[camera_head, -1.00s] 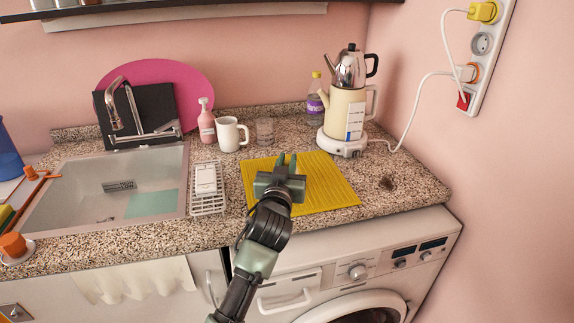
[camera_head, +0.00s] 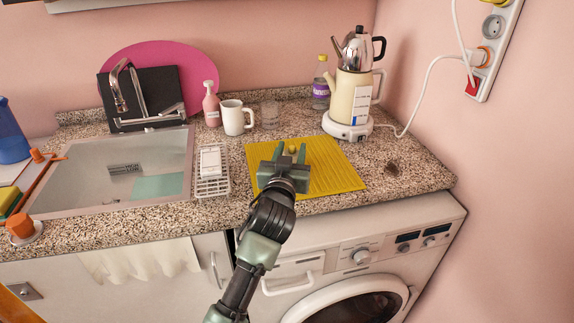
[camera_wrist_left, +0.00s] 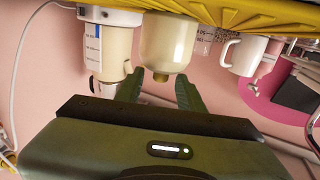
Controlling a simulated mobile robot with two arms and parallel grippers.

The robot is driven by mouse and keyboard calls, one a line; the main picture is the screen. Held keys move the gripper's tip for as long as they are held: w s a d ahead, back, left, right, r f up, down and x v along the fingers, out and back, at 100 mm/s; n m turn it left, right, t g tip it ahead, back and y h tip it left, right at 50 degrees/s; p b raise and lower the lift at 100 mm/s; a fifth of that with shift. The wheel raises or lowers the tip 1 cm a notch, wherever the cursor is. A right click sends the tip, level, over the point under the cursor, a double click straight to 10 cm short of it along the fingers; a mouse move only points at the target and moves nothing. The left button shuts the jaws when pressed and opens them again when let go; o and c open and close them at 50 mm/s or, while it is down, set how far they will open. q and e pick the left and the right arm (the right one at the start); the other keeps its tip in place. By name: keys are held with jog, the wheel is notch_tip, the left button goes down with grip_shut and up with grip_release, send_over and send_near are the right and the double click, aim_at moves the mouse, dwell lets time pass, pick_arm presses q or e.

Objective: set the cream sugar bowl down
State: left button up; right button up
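The cream sugar bowl (camera_wrist_left: 168,45) shows in the left wrist view, where the picture is upside down. It appears upright on the yellow mat (camera_wrist_left: 250,14), its lid knob pointing away from the mat. My left gripper (camera_head: 290,148) is over the yellow mat (camera_head: 335,175) in the head view. Its fingers (camera_wrist_left: 160,84) are spread on either side of the small knob, with gaps visible in the wrist view. In the head view only a small yellowish bit of the bowl shows between the fingers; the rest is hidden. My right gripper is not in view.
A white mug (camera_head: 235,118), a glass (camera_head: 269,115) and a pink soap bottle (camera_head: 211,106) stand behind the mat. A cream kettle (camera_head: 350,98) on its white base stands back right. The sink (camera_head: 110,175) and a white rack (camera_head: 211,180) are left. The counter right of the mat is mostly free.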

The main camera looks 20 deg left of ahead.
pick_arm(q)
jog(key=s, duration=0.3)
jog(key=s+d, duration=0.1)
jog(key=s, duration=0.2)
jog(key=s+d, duration=0.1)
jog(key=s, duration=0.3)
jog(key=shift+s+b, duration=0.1)
jog(key=shift+b, duration=0.3)
